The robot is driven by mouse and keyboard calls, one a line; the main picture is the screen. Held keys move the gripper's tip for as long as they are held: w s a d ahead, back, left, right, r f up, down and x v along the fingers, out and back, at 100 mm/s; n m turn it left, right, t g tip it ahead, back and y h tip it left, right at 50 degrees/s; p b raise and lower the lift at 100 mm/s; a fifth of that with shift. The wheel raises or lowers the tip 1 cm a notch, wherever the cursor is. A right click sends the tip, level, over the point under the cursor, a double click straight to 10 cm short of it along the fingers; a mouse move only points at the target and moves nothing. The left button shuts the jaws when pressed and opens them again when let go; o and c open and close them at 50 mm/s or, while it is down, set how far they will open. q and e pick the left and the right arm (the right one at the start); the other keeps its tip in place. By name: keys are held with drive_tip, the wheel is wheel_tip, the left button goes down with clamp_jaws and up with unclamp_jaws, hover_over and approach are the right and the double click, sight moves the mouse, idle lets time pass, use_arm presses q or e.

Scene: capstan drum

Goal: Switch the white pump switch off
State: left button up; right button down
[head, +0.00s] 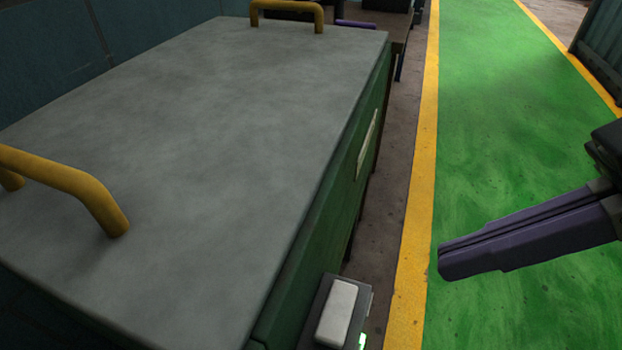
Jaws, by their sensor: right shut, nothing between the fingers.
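The white pump switch (337,313) shows at the bottom middle of the head view. It is a white rocker on a dark grey box beside the green side of a large cabinet. A small green light (362,341) glows at the box's lower right. My right gripper (446,262) comes in from the right, with its dark purple fingers closed together and empty. Its tips are to the right of the switch and a little higher in the picture, apart from it. My left gripper is not in view.
The cabinet's grey top (215,120) fills the left, with yellow handles (75,185) at the near and far ends. A pale label (366,145) is on its green side. A yellow line (418,160) borders a clear green walkway (500,110) at right.

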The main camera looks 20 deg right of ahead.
drive_tip(key=b, duration=0.4)
hover_over(319, 321)
drive_tip(key=d, duration=0.3)
drive_tip(key=f, duration=0.7)
drive_tip(key=shift+s+d, duration=0.1)
drive_tip(key=shift+s, duration=0.25)
drive_tip(key=f, duration=0.1)
drive_tip(key=f+b, duration=0.1)
drive_tip(key=shift+s+a+f, duration=0.1)
drive_tip(key=shift+a+f, duration=0.1)
drive_tip(key=shift+f, duration=0.15)
drive_tip(key=shift+s+f+b, duration=0.2)
drive_tip(key=shift+f+b, duration=0.25)
drive_tip(key=shift+f, duration=0.2)
